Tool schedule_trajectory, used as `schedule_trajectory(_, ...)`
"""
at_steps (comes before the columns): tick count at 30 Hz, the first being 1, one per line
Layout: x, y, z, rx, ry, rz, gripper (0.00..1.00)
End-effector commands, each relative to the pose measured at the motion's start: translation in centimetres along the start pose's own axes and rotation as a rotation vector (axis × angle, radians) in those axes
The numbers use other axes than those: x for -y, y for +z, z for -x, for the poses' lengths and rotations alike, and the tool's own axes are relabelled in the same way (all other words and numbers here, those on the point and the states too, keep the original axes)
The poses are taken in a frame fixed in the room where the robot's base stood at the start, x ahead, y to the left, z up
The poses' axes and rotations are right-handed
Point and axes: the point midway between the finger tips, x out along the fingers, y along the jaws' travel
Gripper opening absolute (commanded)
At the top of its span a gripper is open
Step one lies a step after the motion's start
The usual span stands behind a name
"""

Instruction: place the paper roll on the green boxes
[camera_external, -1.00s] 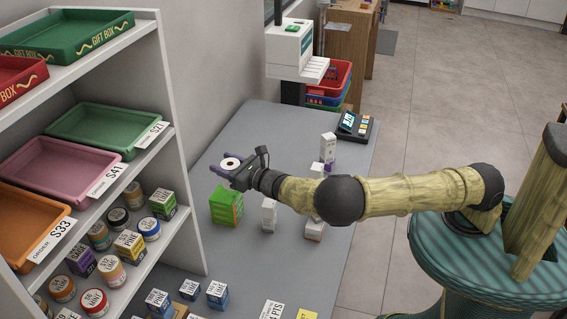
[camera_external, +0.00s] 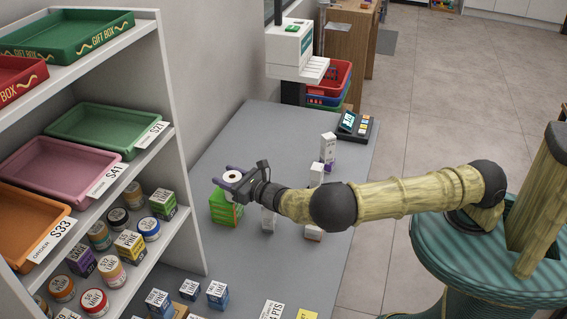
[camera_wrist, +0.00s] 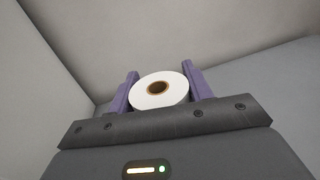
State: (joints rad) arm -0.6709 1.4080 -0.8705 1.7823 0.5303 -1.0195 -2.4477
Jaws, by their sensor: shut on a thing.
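The white paper roll (camera_external: 233,176) with a brown core is between the purple fingers of my gripper (camera_external: 229,181), which is shut on it. The roll (camera_wrist: 160,92) and both fingers also show in the wrist view, with the core's hole facing the camera. The green boxes (camera_external: 226,211) stand stacked on the grey counter. In the external view the roll appears at the top of the stack, partly overlapping it. I cannot tell whether the roll touches the boxes. The wrist view does not show the boxes.
Several white boxes (camera_external: 328,147) stand on the counter right of the green boxes, close under my arm. A card terminal (camera_external: 354,125) is at the counter's far right. A shelf with trays (camera_external: 108,131) stands on the left. Small labelled boxes (camera_external: 217,292) are at the front.

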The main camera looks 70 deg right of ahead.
Motion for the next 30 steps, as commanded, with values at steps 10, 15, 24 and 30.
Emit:
schedule_trajectory(10, 0.0, -0.2, 0.0, 0.000, 0.000, 0.000, 0.72)
schedule_trajectory(15, 0.0, -0.2, 0.0, 0.000, 0.000, 0.000, 0.72)
schedule_trajectory(24, -0.1, -0.2, 1.6, -0.001, 0.001, 0.002, 0.72)
schedule_trajectory(30, -0.1, -0.2, 4.6, -0.001, 0.001, 0.002, 0.72)
